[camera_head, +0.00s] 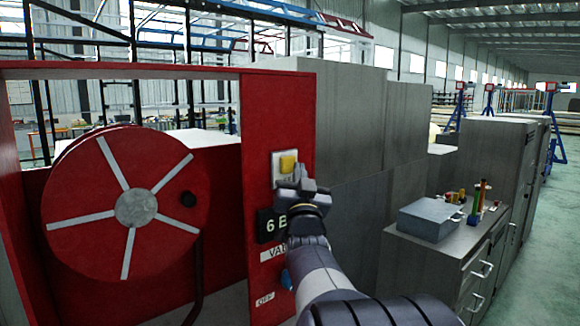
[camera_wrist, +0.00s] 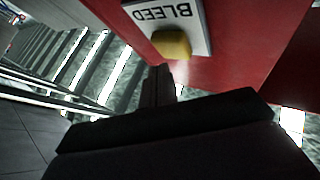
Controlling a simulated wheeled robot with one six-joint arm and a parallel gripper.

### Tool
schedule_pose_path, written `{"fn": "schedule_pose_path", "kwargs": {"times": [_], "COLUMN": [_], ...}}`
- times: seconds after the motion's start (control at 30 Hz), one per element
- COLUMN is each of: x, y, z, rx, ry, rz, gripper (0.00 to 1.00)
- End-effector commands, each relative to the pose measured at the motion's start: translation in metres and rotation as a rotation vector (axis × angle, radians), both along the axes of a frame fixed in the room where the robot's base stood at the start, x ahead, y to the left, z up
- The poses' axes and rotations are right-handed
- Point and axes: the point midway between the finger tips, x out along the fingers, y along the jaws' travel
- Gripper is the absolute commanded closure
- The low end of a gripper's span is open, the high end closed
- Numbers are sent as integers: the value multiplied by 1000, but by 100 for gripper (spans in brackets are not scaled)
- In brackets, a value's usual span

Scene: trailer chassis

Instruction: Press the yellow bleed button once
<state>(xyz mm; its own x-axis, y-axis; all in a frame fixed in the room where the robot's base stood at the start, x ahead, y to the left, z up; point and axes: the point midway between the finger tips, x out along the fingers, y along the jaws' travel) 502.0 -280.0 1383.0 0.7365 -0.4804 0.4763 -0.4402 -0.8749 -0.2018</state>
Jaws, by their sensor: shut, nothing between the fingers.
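The yellow bleed button (camera_head: 288,163) sits on a pale plate on the red cabinet panel, to the right of the hose reel. In the wrist view the yellow button (camera_wrist: 172,43) shows on the white plate marked BLEED (camera_wrist: 195,15). My gripper (camera_head: 296,180) is shut and empty, just below and in front of the button in the head view. In the wrist view the closed fingertips (camera_wrist: 158,72) lie just short of the button's lower left edge. I cannot tell whether they touch it. My gripper hides the lower part of the plate.
A red hose reel (camera_head: 100,205) fills the cabinet at left. A black plate marked 6B (camera_head: 268,226) and a blue knob (camera_head: 287,279) are below the button. A grey cabinet (camera_head: 440,262) with a grey box (camera_head: 429,219) and small items stands at right.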

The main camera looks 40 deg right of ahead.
Motion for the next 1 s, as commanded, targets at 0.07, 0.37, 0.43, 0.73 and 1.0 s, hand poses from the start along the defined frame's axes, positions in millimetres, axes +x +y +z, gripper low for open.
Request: {"fn": "schedule_pose_path", "kwargs": {"times": [0.07,0.37,0.43,0.73,1.0], "x": [0,0,1,9,9], "y": [0,0,0,0,1], "z": [0,0,-1,0,0], "rx": [0,0,0,0,0], "ry": [0,0,0,0,0], "rz": [0,0,0,0,0], "gripper": [100,100,100,100,100]}}
